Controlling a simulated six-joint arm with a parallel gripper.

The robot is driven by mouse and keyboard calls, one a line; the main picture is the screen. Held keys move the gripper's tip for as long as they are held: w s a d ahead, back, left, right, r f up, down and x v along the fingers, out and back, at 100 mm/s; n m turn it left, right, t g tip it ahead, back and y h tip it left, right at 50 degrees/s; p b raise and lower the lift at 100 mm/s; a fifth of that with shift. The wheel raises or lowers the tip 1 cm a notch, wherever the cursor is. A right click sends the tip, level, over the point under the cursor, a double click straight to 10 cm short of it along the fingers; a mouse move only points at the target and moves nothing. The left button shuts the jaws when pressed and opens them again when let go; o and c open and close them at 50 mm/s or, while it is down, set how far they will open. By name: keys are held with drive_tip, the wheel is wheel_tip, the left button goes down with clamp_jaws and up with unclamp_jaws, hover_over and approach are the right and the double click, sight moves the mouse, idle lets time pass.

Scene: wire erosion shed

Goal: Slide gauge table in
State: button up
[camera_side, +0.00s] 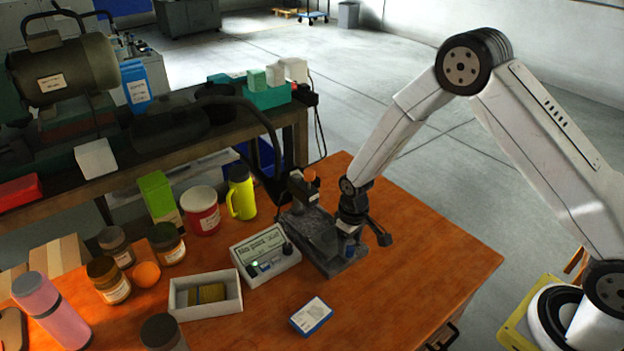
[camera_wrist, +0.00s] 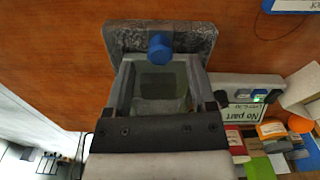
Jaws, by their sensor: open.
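The gauge (camera_side: 318,238), a dark grey stone-like base with a post and an orange knob, stands on the orange bench. In the wrist view the speckled grey base (camera_wrist: 120,38) carries a blue knob (camera_wrist: 159,47) at its near end. The knob also shows in the side view (camera_side: 349,250). My gripper (camera_wrist: 160,68) is open, its fingers apart on either side of a grey-green square surface (camera_wrist: 160,85), probably the gauge table. In the side view my gripper (camera_side: 352,228) points down over the gauge's right end and partly hides it. I cannot tell whether the fingers touch anything.
A readout box (camera_side: 263,254) showing "No part" stands left of the gauge. A white tray (camera_side: 205,295), a blue-edged card (camera_side: 311,316), a yellow jug (camera_side: 241,193) and several jars stand around it. The bench's right side is clear.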

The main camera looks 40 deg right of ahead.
drive_tip(key=shift+f, duration=1.05)
clamp_jaws()
idle(0.8)
